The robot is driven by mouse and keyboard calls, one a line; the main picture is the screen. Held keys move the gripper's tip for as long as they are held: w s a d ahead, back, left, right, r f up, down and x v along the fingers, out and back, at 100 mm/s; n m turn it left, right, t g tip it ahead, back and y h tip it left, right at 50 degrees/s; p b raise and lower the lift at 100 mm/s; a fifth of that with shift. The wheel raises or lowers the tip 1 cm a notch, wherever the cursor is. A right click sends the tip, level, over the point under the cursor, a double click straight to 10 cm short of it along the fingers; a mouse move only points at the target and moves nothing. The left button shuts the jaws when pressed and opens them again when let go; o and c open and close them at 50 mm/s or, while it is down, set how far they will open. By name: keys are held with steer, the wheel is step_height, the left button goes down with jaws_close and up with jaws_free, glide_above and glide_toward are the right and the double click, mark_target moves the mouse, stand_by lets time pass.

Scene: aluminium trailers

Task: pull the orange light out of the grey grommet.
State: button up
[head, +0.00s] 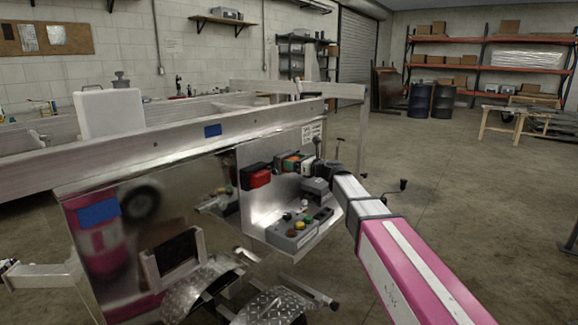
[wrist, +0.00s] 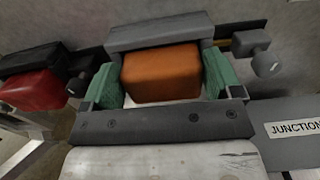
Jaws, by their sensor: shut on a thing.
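The orange light (wrist: 162,74) is a rounded block in the middle of the wrist view, between the two green finger pads of my gripper (wrist: 161,80). The pads press on its left and right sides, so the gripper is shut on it. The grey grommet (wrist: 158,31) shows as a thick rim beyond the light's upper edge; its lower part is hidden by my gripper. I cannot tell how deep the light sits in it.
A red light (wrist: 31,91) in a black grommet sits just left. A grey box marked JUNCTION (wrist: 292,128) is at lower right. In the head view, a grey box with coloured knobs (head: 299,231) stands on the shelf below. Open floor lies to the right.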

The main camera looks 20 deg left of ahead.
steer(key=shift+v, duration=2.15)
steer(key=shift+v, duration=2.95)
